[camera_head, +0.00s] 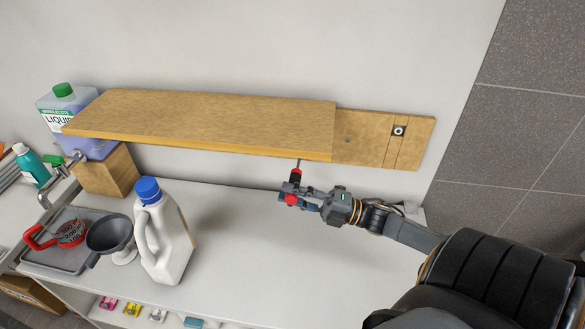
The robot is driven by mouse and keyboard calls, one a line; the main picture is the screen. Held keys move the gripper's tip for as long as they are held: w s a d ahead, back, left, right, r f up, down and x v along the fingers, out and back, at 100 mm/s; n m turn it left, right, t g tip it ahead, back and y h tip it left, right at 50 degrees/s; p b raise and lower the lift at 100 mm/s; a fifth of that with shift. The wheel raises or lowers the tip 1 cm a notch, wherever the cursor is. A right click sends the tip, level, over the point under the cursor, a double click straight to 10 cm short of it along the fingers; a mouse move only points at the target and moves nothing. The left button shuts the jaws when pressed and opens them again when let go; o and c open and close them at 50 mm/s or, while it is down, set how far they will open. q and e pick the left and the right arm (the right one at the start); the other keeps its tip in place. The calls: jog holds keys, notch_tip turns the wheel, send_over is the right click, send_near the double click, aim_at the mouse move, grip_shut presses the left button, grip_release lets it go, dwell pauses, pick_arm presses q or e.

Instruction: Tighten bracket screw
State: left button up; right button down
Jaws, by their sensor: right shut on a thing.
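My right gripper (291,193) is shut on a screwdriver with a red and black handle (296,176). The screwdriver's thin shaft points up to the underside of the wooden shelf (220,117), near its right end. Whether the tip touches a screw is hidden by the shelf. The bracket under the shelf cannot be made out. My left gripper is not in view.
A white jug with a blue cap (168,240) stands on the white counter (245,270). A grey funnel (110,234) and red measuring cup (66,234) are beside it. A liquid container (92,135) sits on a wooden block (108,173). The counter's middle is clear.

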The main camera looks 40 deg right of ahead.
jog(key=shift+s+a, duration=0.1)
jog(key=shift+a, duration=0.05)
dwell(0.3)
jog(key=shift+s+a+p, duration=0.1)
jog(key=shift+p, duration=0.2)
jog(key=shift+s+a, duration=0.25)
jog(key=shift+a, duration=0.05)
jog(key=shift+p, duration=0.3)
jog(key=shift+r+p, duration=0.2)
jog(key=shift+p, duration=0.35)
jog(key=shift+g+h+p, duration=0.5)
jog(key=shift+g+p, duration=0.1)
jog(key=shift+p, duration=0.6)
jog(key=shift+f, duration=0.2)
